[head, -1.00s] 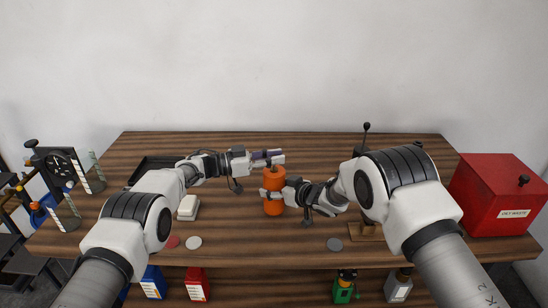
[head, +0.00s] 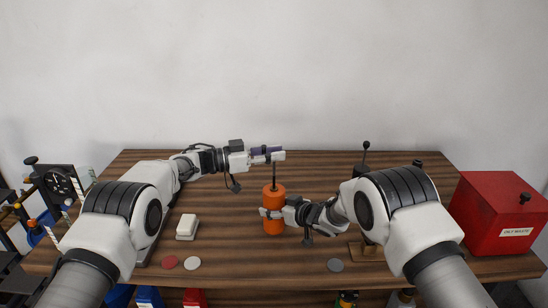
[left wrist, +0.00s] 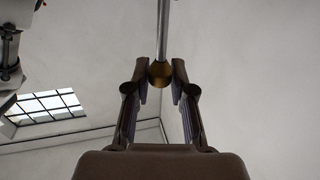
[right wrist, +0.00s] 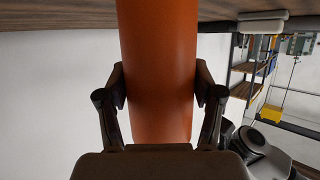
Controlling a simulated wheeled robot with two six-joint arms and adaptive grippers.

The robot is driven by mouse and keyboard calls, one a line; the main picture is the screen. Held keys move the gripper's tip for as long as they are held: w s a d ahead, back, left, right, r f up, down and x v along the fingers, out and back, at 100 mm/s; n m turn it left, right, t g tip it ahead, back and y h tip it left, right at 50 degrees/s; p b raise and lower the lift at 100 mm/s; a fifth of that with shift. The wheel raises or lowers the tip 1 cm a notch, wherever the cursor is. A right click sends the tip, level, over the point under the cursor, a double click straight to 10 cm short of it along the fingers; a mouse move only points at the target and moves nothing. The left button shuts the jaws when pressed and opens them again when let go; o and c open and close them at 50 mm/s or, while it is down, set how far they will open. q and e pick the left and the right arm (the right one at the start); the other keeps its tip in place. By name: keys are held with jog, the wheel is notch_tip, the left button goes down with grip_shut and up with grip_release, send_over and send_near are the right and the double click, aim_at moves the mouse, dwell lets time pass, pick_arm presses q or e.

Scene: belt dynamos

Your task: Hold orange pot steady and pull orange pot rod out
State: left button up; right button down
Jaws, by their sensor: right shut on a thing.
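The orange pot (head: 274,225) stands upright on the table, left of my right arm. My right gripper (head: 266,213) is shut around its side; in the right wrist view the pot (right wrist: 157,70) fills the space between both fingers (right wrist: 158,88). The orange pot rod (head: 274,177) stands up from the pot's top, below my left gripper (head: 277,155). The rod's lower end is hidden.
A red waste box (head: 503,215) stands at the table's right end. A white block (head: 187,226), a red disc (head: 169,262) and a white disc (head: 192,263) lie left of the pot; a grey disc (head: 335,265) lies to the right. The table (head: 330,180) behind the pot is clear.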

pick_arm(q)
jog(key=shift+o, duration=1.2)
jog(key=shift+r, duration=0.15)
pick_arm(e)
jog(key=shift+s+f, duration=0.1)
jog(key=shift+s, duration=0.05)
pick_arm(q)
jog(key=shift+s, duration=0.1)
jog(key=v, duration=1.2)
pick_arm(e)
jog(key=shift+c, duration=0.4)
grip_release()
